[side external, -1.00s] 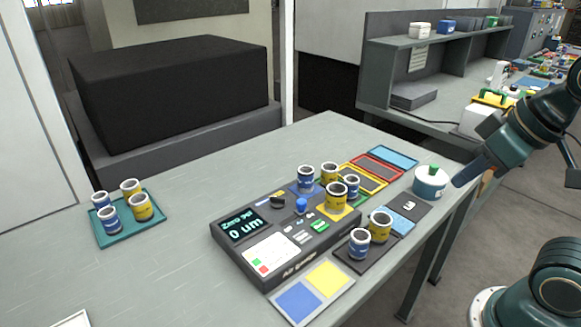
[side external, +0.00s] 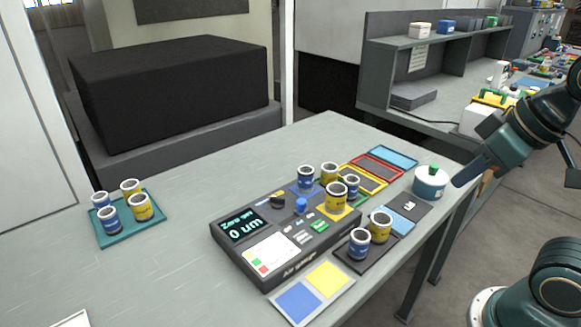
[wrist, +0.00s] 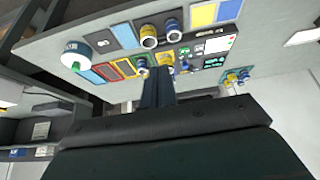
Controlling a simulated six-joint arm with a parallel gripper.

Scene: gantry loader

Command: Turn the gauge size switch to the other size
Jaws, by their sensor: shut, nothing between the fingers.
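The air gauge (side external: 262,278) is a dark grey box on the table, with a lit display (side external: 243,224) reading "Zero set 0 um". A black knob (side external: 278,200), which looks like the size switch, sits on its top at the back; its labels are too small to read. A blue round knob (side external: 301,205) is beside it. The gauge's panel also shows upside down in the wrist view (wrist: 212,47). My gripper (side external: 458,183) is shut and empty, right of the gauge and well apart from it, near the white pot. The shut fingers also show in the wrist view (wrist: 158,72).
A white pot (side external: 430,184) with a green top stands at the table's right. A teal tray (side external: 126,229) holds several rings at left. The table's middle left is clear.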

